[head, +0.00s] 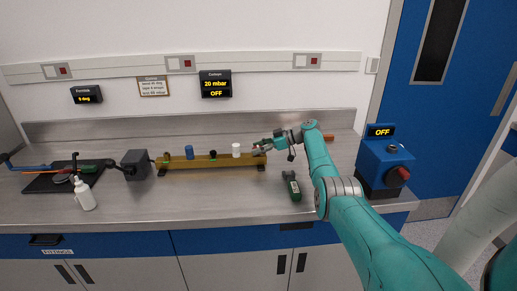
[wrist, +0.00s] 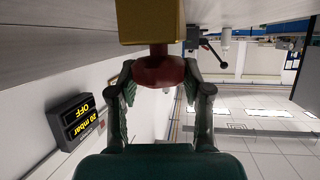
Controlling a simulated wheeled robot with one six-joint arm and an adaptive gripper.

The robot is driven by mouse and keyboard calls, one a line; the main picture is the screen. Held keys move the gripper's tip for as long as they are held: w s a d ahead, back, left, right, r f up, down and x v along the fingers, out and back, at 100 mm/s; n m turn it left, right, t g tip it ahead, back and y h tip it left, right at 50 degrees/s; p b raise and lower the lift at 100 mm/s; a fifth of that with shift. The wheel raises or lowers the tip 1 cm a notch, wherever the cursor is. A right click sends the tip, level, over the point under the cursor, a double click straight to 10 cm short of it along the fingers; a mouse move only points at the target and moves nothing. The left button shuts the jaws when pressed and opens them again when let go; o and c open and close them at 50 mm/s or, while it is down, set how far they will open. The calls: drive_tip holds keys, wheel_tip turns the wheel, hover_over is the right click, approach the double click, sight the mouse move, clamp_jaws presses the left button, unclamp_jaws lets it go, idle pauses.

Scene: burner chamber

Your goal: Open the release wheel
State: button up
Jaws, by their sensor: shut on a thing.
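The release wheel appears to be the dark red round part (wrist: 158,72) on the right end of the brass-yellow manifold bar (head: 208,164). The bar's end also shows in the wrist view (wrist: 150,20). My gripper (head: 262,147) is at this end of the bar. In the wrist view my gripper (wrist: 158,84) has a finger on each side of the red wheel and is shut on it. In the head view the wheel is mostly hidden by my gripper. How far the wheel is turned cannot be told.
A display (head: 215,84) above the bar reads "20 mbar OFF". Blue, black and white caps stand along the bar. A green handheld device (head: 291,186) lies in front of my arm. A blue box with a red knob (head: 385,167) stands at right. The front bench middle is clear.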

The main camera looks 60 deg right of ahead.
drive_tip(key=shift+f, duration=0.15)
drive_tip(key=o, duration=1.2)
drive_tip(key=shift+v, duration=3.8)
